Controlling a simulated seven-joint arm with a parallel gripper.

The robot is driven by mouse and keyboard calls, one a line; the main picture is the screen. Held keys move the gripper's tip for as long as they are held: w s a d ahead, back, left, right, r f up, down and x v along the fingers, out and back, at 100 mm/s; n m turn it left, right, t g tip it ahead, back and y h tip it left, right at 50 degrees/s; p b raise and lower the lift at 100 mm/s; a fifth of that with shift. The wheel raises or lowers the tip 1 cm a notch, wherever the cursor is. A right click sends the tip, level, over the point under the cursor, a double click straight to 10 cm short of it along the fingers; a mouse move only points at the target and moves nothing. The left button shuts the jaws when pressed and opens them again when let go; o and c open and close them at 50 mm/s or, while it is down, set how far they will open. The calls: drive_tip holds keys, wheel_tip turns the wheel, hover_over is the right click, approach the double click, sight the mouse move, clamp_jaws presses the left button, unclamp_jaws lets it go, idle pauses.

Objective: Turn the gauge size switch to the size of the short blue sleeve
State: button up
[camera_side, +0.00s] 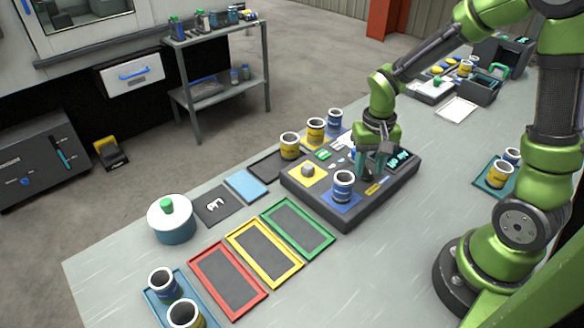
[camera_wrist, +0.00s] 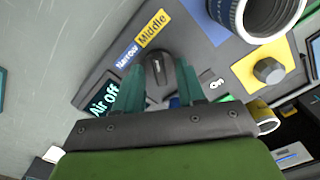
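The gauge size switch (camera_wrist: 158,72) is a dark knob in the wrist view, beside a blue Narrow label (camera_wrist: 127,53) and a yellow Middle label (camera_wrist: 153,29). Its upper end faces the Middle label. My gripper (camera_wrist: 159,68) has its two teal fingers apart, one on each side of the knob; touch is unclear. In the side view my gripper (camera_side: 374,160) is low over the dark panel (camera_side: 325,212) and hides the switch. A blue sleeve (camera_side: 343,188) stands upright on the panel's blue square; it also shows in the wrist view (camera_wrist: 268,12).
An Air off display (camera_wrist: 104,95) and a grey knob (camera_wrist: 269,71) on yellow sit near the switch. Yellow sleeves (camera_side: 290,146) and another blue sleeve (camera_side: 334,121) stand behind the panel. Red (camera_side: 212,308), yellow and green trays lie in front left.

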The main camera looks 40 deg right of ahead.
clamp_jaws()
drive_tip(key=shift+n, duration=0.4)
drive_tip(key=n, duration=1.3)
idle(0.4)
idle(0.6)
unclamp_jaws()
